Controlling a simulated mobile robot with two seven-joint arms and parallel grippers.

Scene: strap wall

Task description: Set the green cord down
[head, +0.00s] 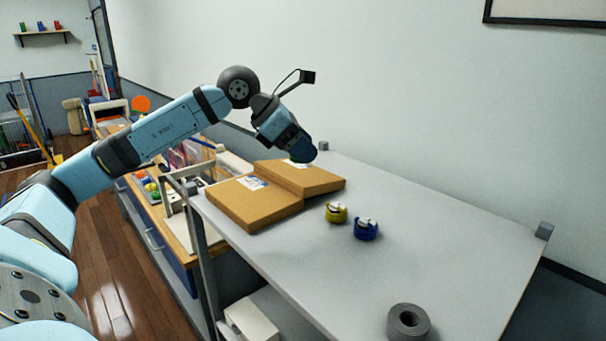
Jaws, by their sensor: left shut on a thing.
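My left gripper (301,154) reaches in from the left and points down over the cardboard boxes at the back of the grey table. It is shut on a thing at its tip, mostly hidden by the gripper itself. A small dark green-blue patch shows there, which fits the green cord, but its shape cannot be made out. I cannot tell whether it touches the box below. No other green cord shows on the table. My right gripper is not in view.
Two flat cardboard boxes (254,203) lie side by side on the grey table (455,235). A yellow coil (336,213) and a blue coil (366,230) sit right of them. A grey roll (408,322) is near the front. The table's right side is clear.

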